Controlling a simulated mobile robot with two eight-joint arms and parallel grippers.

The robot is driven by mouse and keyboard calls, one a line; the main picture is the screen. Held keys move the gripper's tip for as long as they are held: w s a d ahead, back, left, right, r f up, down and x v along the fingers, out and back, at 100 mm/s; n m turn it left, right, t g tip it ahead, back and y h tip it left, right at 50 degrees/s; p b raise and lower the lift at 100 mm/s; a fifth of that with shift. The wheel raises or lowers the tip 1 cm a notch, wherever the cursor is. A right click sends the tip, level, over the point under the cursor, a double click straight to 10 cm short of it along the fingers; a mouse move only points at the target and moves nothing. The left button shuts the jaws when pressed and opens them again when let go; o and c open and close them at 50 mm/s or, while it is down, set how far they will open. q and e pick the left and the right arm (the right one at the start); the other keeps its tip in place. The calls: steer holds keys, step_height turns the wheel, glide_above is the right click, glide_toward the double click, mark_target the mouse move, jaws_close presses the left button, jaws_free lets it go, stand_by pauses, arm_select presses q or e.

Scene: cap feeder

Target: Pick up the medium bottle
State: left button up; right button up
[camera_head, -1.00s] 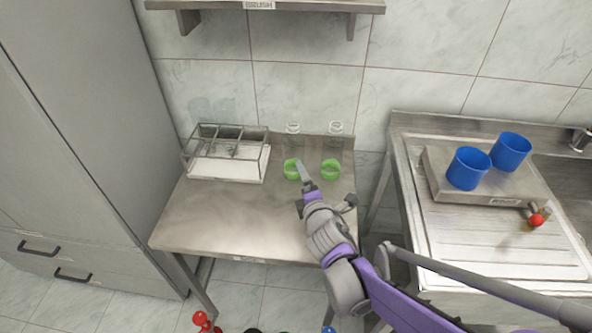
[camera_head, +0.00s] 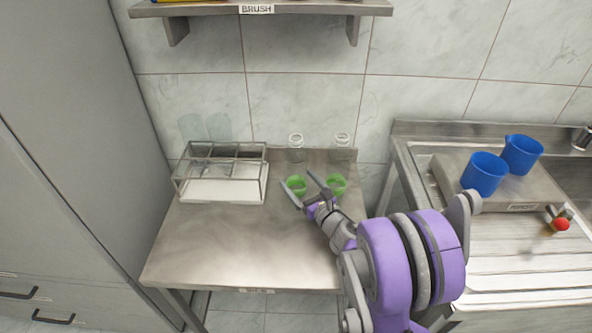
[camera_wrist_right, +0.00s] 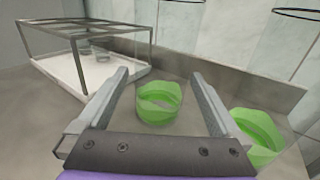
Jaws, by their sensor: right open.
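Two clear bottles stand side by side at the table's back right, a left one (camera_head: 296,142) and a right one (camera_head: 342,142). A green band (camera_head: 297,184) shows below the left one and another (camera_head: 337,184) below the right one. The clear walls are hard to see. I cannot tell which bottle is the medium one. My right gripper (camera_head: 304,188) is open by the left green band. In the right wrist view, this band (camera_wrist_right: 159,102) sits between the open fingers (camera_wrist_right: 160,73), with no contact visible. The other band (camera_wrist_right: 258,135) is outside the right finger. My left gripper is not in view.
A wire rack on a white base (camera_head: 220,190) stands at the table's back left with clear vessels in it. A shelf (camera_head: 260,8) hangs above. A sink unit (camera_head: 530,270) with blue cups (camera_head: 484,173) is right. The table's front left is clear.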

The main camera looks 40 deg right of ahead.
mark_target(291, 146)
steer(key=w, duration=0.3)
steer(key=w+d, duration=0.1)
steer(key=w, duration=0.1)
steer(key=shift+w, duration=0.1)
steer(key=c, duration=1.1)
step_height(291, 146, up, 10)
steer(key=shift+a+f+p, duration=0.1)
steer(key=shift+f+p, duration=0.1)
steer(key=shift+p, duration=1.05)
step_height(291, 146, up, 6)
steer(key=p, duration=0.3)
steer(key=shift+f+p, duration=0.2)
steer(key=shift+p, duration=0.2)
steer(key=shift+f, duration=0.1)
